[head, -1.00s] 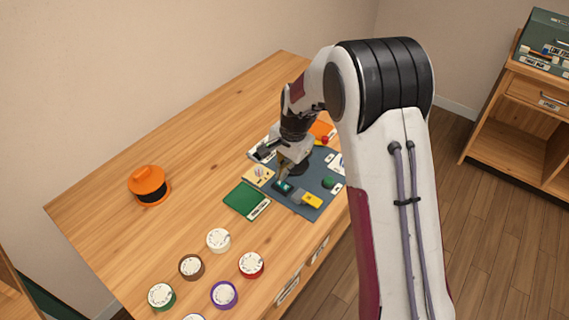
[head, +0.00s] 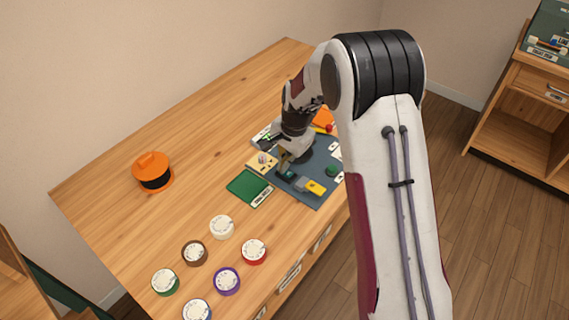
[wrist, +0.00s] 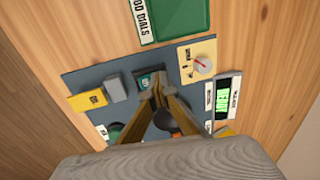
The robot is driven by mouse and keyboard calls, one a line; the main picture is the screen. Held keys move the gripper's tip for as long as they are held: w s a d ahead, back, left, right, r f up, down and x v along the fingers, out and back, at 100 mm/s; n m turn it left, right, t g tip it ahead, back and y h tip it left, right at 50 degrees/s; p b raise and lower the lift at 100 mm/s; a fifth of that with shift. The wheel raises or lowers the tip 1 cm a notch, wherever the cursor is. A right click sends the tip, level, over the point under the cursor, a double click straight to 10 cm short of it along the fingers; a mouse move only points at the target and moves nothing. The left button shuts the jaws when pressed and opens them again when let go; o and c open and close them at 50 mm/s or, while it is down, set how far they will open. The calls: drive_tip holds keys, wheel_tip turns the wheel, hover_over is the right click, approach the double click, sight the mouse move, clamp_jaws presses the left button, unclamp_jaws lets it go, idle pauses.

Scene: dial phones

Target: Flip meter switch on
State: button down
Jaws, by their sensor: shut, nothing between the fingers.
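A dark grey panel (head: 322,198) lies on the table and also shows in the wrist view (wrist: 75,78). On it is a beige meter plate (wrist: 187,72) with a white dial and red needle; the head view shows the plate too (head: 262,164). A small dark teal switch-like piece (wrist: 146,80) sits on the panel left of the meter plate. My gripper (wrist: 155,90) is shut and empty, its fingertips at or just over the near edge of this piece. I cannot tell whether they touch. The fingers hide part of the panel. No switch label is readable.
A yellow block (wrist: 87,100) and grey block (wrist: 116,88) lie left of the fingertips. A lit green display (wrist: 224,98) is at right. A green mat (head: 247,186) lies beside the panel. Several round dials (head: 254,251) and an orange-black object (head: 153,172) stand on the table.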

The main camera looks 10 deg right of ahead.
drive_tip(key=shift+s+d, duration=0.15)
drive_tip(key=shift+s, duration=0.05)
drive_tip(key=shift+s+d, duration=0.35)
drive_tip(key=shift+d+r, duration=0.1)
drive_tip(key=shift+r, duration=0.1)
idle(0.5)
wheel_tip(320, 180, up, 14)
drive_tip(key=s+d, duration=0.2)
drive_tip(key=shift+f, duration=0.25)
idle(0.4)
drive_tip(key=shift+a, duration=0.1)
drive_tip(key=shift+w+a+r, duration=0.3)
drive_tip(key=shift+w+a, duration=0.1)
drive_tip(key=shift+f, duration=0.1)
